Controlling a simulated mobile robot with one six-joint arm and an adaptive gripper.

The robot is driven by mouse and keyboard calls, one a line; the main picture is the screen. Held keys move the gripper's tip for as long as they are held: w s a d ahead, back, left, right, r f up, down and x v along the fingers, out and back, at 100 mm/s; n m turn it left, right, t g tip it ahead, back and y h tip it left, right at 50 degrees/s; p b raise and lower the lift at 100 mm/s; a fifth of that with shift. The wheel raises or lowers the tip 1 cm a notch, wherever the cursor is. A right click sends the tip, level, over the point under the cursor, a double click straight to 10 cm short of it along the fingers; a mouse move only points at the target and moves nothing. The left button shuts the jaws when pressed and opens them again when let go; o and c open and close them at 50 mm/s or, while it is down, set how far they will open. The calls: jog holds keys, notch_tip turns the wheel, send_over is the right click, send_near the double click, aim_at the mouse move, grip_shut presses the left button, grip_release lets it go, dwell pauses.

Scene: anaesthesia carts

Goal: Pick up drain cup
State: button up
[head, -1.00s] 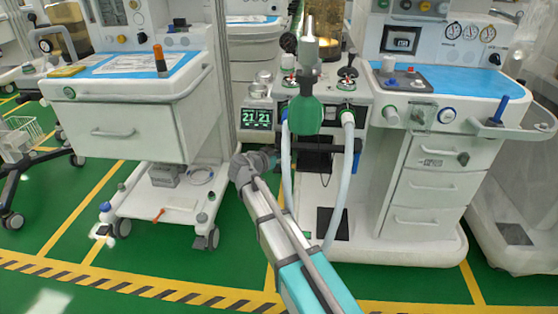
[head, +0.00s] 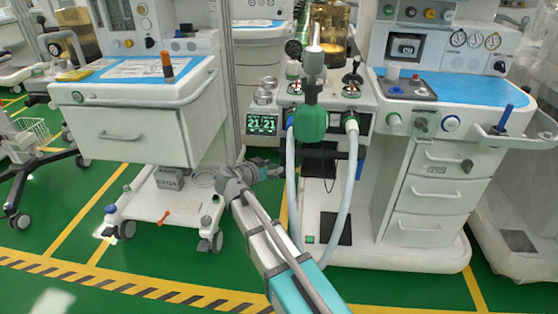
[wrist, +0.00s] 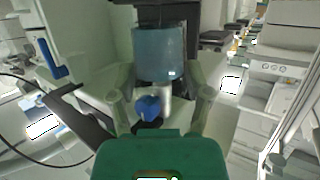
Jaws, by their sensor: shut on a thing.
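The drain cup (wrist: 160,54) is a blue translucent cylinder in the upper middle of the wrist view, upright below a dark holder part (wrist: 166,14). My gripper (wrist: 160,75) has its two pale fingers on either side of the cup and is shut on it. I cannot tell whether the cup still touches the dark part above it. In the head view my gripper (head: 264,168) reaches right, low in front of the middle machine, beside its hoses. The cup cannot be made out there.
Two pale hoses (head: 353,190) hang from the machine beside my gripper, below a green bag (head: 312,123). A drawer cart (head: 130,135) stands at left. In the wrist view a blue knob (wrist: 149,107) shows between the fingers. Green floor (head: 70,185) is open in front.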

jog(key=s+a, duration=0.6)
jog(key=s, duration=0.3)
jog(key=shift+s+a, duration=0.25)
jog(key=shift+a, duration=0.15)
jog(key=shift+r, duration=0.1)
